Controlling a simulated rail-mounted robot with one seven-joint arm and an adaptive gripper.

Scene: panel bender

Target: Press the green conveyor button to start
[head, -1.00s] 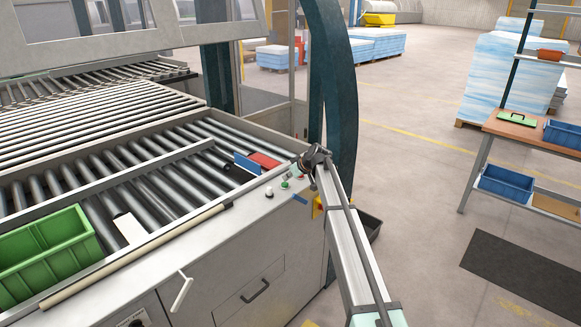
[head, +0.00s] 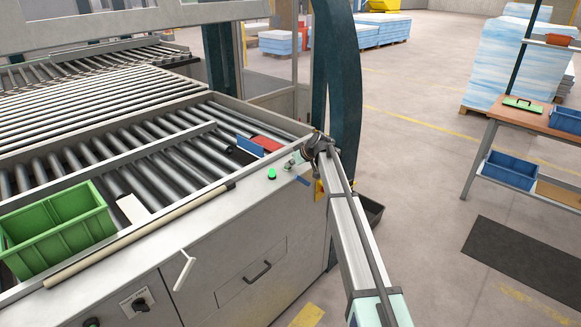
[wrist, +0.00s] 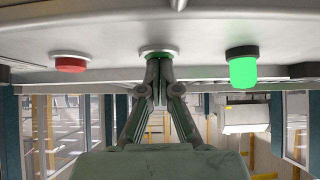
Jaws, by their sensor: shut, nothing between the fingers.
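The green conveyor button (head: 288,165) is on the machine's front ledge, near its right corner. In the wrist view the green button (wrist: 159,54) sits in a pale round collar. My gripper (head: 300,158) is at the button in the head view. In the wrist view my gripper (wrist: 158,72) is shut and empty, with its fingertips up against the button and partly hiding it. A green lamp (head: 272,174) beside the button glows brightly, and the lamp also shows in the wrist view (wrist: 243,70).
A red button (wrist: 69,64) is on the other side of my fingers. Rollers (head: 110,180) lie behind the ledge, with a green bin (head: 60,235) at left and a red piece (head: 266,143) near the corner. A teal machine post (head: 338,90) stands close behind my gripper.

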